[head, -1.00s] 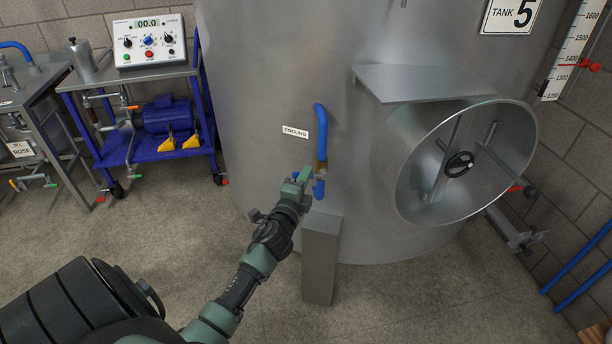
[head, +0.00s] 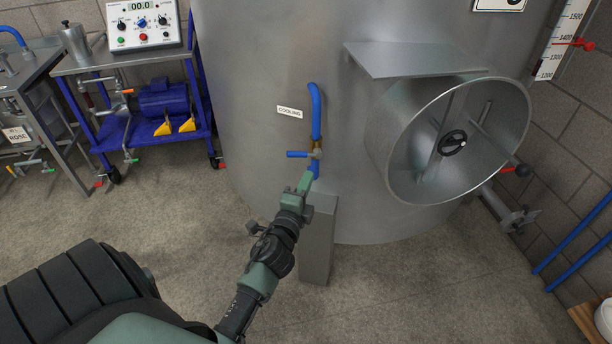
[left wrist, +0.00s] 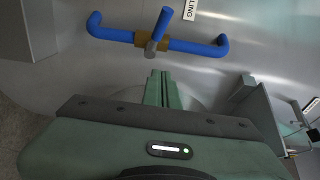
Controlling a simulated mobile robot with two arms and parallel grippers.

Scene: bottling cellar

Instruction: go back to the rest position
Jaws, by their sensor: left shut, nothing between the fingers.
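My left gripper (head: 305,181) is shut and empty, just below the cooling valve on the big steel tank (head: 255,60). In the left wrist view its closed green fingers (left wrist: 160,82) point at the valve, with a gap between. The valve has a brass body (head: 316,152) on a blue pipe (head: 316,105), and its blue handle (head: 297,154) sticks out to the left, across the pipe. The handle also shows in the left wrist view (left wrist: 161,24). My right gripper is not in view.
A grey post (head: 319,240) stands close beside my left gripper. The open round manhole (head: 450,140) juts from the tank at right, under a steel shelf (head: 415,60). A blue pump trolley (head: 145,130) stands at left. The floor in front is clear.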

